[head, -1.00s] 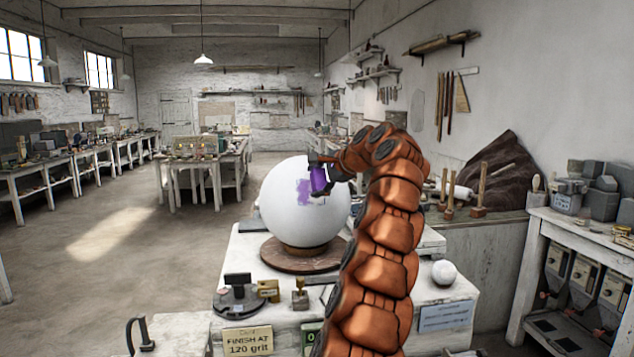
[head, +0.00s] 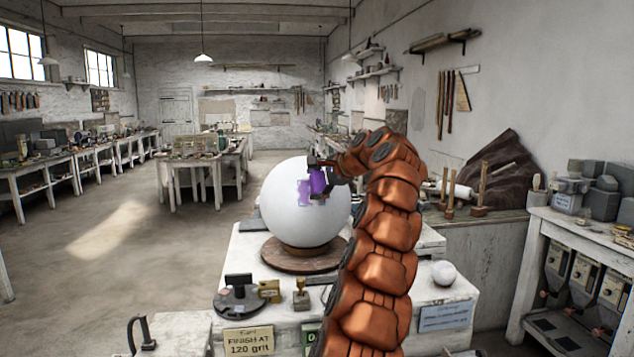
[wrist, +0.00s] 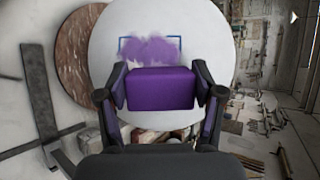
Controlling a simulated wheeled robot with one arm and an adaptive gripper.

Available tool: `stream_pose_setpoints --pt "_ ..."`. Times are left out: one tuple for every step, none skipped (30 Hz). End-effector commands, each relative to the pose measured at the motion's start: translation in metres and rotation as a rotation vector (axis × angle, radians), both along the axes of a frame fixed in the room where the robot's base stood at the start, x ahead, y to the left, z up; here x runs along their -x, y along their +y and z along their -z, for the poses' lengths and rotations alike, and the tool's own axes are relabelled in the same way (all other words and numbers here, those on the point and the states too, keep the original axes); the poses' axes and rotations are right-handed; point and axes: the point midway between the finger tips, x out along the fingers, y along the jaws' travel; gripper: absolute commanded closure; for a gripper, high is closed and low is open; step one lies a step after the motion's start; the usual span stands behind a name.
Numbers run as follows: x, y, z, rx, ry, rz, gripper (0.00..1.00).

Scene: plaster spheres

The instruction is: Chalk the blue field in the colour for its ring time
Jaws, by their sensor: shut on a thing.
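A large white plaster sphere (head: 292,218) stands on a round brown turntable (head: 300,260) on the white bench. My gripper (head: 322,178) is at the sphere's upper right face, shut on a purple chalk block (head: 318,183). In the wrist view the chalk block (wrist: 160,88) sits between both fingers, in front of the sphere (wrist: 200,35). A blue-outlined field (wrist: 180,40) shows on the sphere, with purple chalk (wrist: 150,50) smeared over much of it. The block hides the field's lower part. I cannot tell whether the block touches the surface.
A sign reading "FINISH AT 120 grit" (head: 248,340) is on the bench front. A dark round tool (head: 240,298) and small brass-topped pieces (head: 300,295) stand before the turntable. A small white ball (head: 444,272) lies right of my arm. The floor at left is clear.

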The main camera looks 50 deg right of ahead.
Motion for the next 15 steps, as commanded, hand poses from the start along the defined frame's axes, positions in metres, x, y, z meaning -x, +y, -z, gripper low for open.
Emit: stream_pose_setpoints --pt "-0.001 0.000 0.000 0.000 0.000 0.000 0.73" --pt "-0.001 0.000 0.000 0.000 0.000 0.000 0.73" --pt "-0.001 0.000 0.000 0.000 0.000 0.000 0.73" --pt "-0.001 0.000 0.001 0.000 0.000 0.000 0.73" --pt "0.000 0.000 0.001 0.000 -0.001 0.000 0.73" --pt "0.000 0.001 0.002 0.000 -0.001 -0.001 0.73" --pt "0.001 0.001 0.003 0.000 -0.001 -0.001 0.73" --pt "0.001 0.002 0.005 -0.001 -0.001 -0.002 0.73" --pt "0.002 0.003 0.007 -0.002 -0.001 -0.002 0.73" --pt "0.003 0.003 0.008 -0.002 0.000 -0.002 0.73" --pt "0.003 0.003 0.010 -0.003 0.001 -0.002 0.73" --pt "0.004 0.004 0.010 -0.001 0.001 -0.002 0.73" --pt "0.004 0.004 0.010 -0.001 0.001 -0.001 0.73" --pt "0.005 0.004 0.010 -0.001 0.001 -0.001 0.73" --pt "0.005 0.004 0.011 0.000 0.000 0.000 0.73"
